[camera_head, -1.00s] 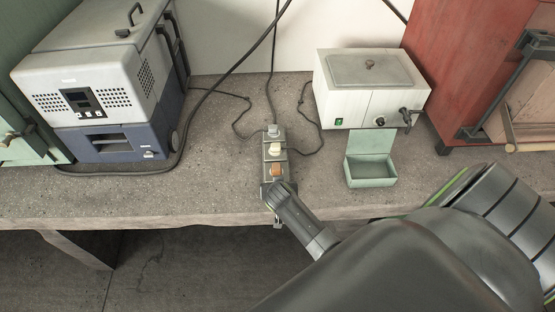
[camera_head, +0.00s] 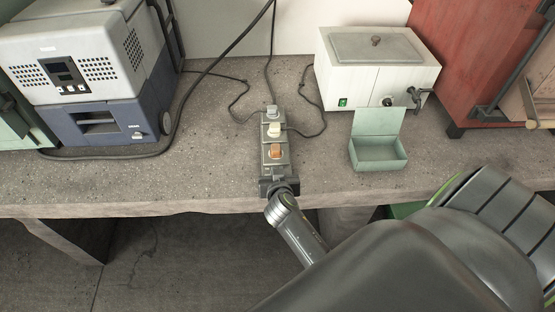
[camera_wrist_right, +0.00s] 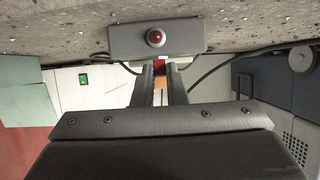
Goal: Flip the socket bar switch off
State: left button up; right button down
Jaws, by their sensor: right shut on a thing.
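The grey socket bar (camera_head: 263,157) lies on the bench with its near end by the front edge. Pale and orange plugs sit along its top. My right gripper (camera_head: 279,187) is at the near end of the bar; its body hides the switch in the head view. In the right wrist view, which is upside down, the end face of the bar (camera_wrist_right: 125,41) carries a round red light (camera_wrist_right: 155,38). My right gripper (camera_wrist_right: 160,67) has its fingers close together on a small red part, seemingly the switch (camera_wrist_right: 158,66); its tilt cannot be read. My left gripper is out of view.
A grey and blue machine (camera_head: 90,118) stands at the left. A white box with a tap (camera_head: 362,80) and an open green box (camera_head: 375,157) stand right of the bar. Black cables (camera_head: 240,95) run behind it. The bench front (camera_head: 130,208) is bare.

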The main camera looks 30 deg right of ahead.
dwell(0.3)
jog(key=c, duration=1.5)
grip_release()
jog(key=shift+o, duration=0.2)
